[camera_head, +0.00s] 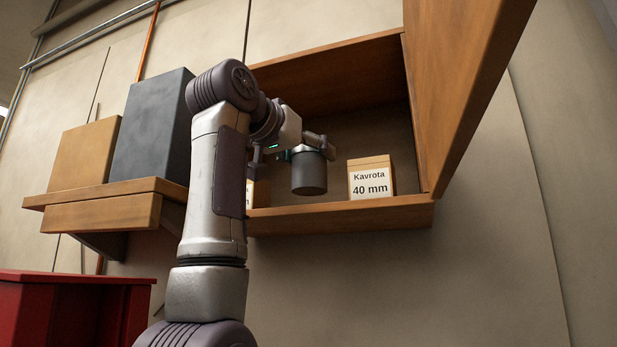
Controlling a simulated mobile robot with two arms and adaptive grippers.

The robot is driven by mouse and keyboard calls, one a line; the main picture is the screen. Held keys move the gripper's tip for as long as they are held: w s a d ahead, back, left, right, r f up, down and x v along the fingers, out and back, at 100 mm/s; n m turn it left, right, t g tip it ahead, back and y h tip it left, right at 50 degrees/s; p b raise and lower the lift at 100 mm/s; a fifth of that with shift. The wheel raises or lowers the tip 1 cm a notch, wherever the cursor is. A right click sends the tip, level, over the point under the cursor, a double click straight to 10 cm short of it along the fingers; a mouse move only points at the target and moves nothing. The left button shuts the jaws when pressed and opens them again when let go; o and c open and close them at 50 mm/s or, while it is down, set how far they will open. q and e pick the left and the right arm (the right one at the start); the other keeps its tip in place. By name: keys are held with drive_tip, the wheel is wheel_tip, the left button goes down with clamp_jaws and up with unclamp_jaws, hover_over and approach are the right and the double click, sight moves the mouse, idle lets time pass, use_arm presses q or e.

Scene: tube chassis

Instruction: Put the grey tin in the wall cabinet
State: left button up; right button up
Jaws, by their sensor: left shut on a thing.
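The grey tin (309,177) is a small upright cylinder in front of the opening of the wall cabinet (350,217) or inside it; the depth is hard to tell. My left gripper (308,152) is shut on the tin at its top. The tin's bottom shows a little above the cabinet's floor board. The cabinet is brown wood, and its door (468,80) stands open on the right. My left arm hides the cabinet's left side. My right gripper is not in view.
A box labelled "Kavrota 40 mm" (371,178) stands in the cabinet right of the tin. Another labelled box (258,193) is partly hidden behind my arm. A shelf (100,212) at left holds a dark grey box (152,128) and a tan box (84,155). A red cabinet (70,310) stands lower left.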

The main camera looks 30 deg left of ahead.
sight(299, 170)
use_arm(q)
drive_tip(key=shift+s+f+b, duration=0.4)
drive_tip(key=shift+s+f, duration=0.4)
drive_tip(key=shift+f, duration=0.7)
drive_tip(key=shift+w+a+f, duration=0.1)
drive_tip(key=shift+w+f, duration=0.25)
drive_tip(key=shift+w, duration=0.05)
drive_tip(key=shift+s, duration=0.25)
drive_tip(key=o, duration=1)
drive_tip(key=shift+o, duration=1.6)
drive_tip(key=shift+f, duration=0.1)
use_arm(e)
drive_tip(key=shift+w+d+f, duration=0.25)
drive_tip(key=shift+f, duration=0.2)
